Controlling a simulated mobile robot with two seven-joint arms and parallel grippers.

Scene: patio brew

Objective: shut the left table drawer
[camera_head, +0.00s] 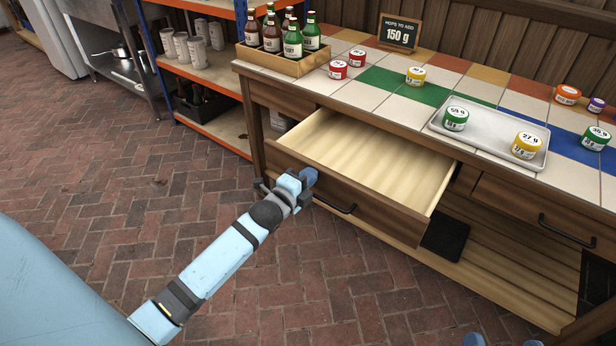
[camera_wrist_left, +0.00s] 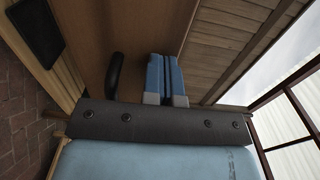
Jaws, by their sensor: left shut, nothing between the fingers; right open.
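The left table drawer (camera_head: 365,160) is pulled out from the wooden table and looks empty inside. Its brown front carries a dark bar handle (camera_head: 335,206). My left gripper (camera_head: 308,177) is shut and empty at the drawer front, left of the handle and near the front's top edge. In the left wrist view, the shut blue fingers (camera_wrist_left: 165,78) point at the wooden drawer front (camera_wrist_left: 142,35), beside the handle (camera_wrist_left: 114,74). I cannot tell whether they touch it. My right gripper (camera_head: 502,342) shows only its two parted blue tips at the bottom edge.
A second drawer (camera_head: 535,212) at the right is shut. On the tiled tabletop are a crate of bottles (camera_head: 282,64), a tray (camera_head: 485,136) with two jars, several other jars and a sign (camera_head: 399,33). Orange shelves (camera_head: 215,78) stand at the left. The brick floor in front is clear.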

